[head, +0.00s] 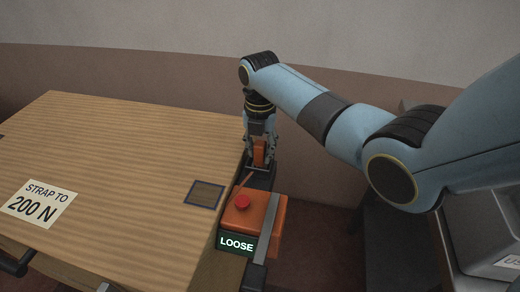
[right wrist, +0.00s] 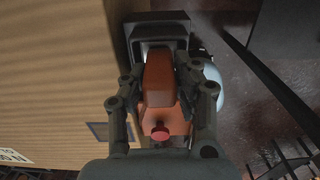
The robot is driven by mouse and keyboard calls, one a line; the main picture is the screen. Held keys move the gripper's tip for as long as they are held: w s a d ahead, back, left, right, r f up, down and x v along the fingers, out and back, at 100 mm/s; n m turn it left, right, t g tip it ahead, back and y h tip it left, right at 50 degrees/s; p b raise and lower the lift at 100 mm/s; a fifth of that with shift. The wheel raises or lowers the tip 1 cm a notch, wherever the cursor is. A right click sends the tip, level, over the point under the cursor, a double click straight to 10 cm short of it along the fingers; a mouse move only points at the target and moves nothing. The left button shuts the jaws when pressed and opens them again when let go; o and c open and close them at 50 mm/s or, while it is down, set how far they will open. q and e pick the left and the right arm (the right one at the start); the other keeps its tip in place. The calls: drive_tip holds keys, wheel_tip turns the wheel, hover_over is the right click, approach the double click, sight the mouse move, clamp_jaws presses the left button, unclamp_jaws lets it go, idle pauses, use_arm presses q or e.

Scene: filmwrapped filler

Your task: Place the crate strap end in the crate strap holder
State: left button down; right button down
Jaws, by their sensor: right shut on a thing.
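My right gripper (head: 260,160) points down beyond the far right side of the wooden crate. It is shut on an orange piece (head: 260,152), which I take to be the crate strap end; it also shows between the fingers in the right wrist view (right wrist: 160,80). A dark holder (head: 260,180) with a pale-edged opening lies just under the gripper, and its dark block shows in the right wrist view (right wrist: 155,22). The orange piece is at or just above the opening; I cannot tell whether it touches. My left gripper is not in view.
An orange box (head: 270,210) with a red button (head: 241,201) and a sign reading LOOSE (head: 237,243) stands nearer on the crate's right side. The wooden crate top (head: 130,150) is clear, with a STRAP TO 200 N label (head: 40,204) and a dark square patch (head: 205,195).

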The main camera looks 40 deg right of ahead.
drive_tip(key=c, duration=1)
unclamp_jaws()
drive_tip(key=shift+f, duration=0.1)
wheel_tip(320, 180, up, 12)
drive_tip(key=shift+r+p, duration=0.15)
drive_tip(key=shift+p, duration=0.65)
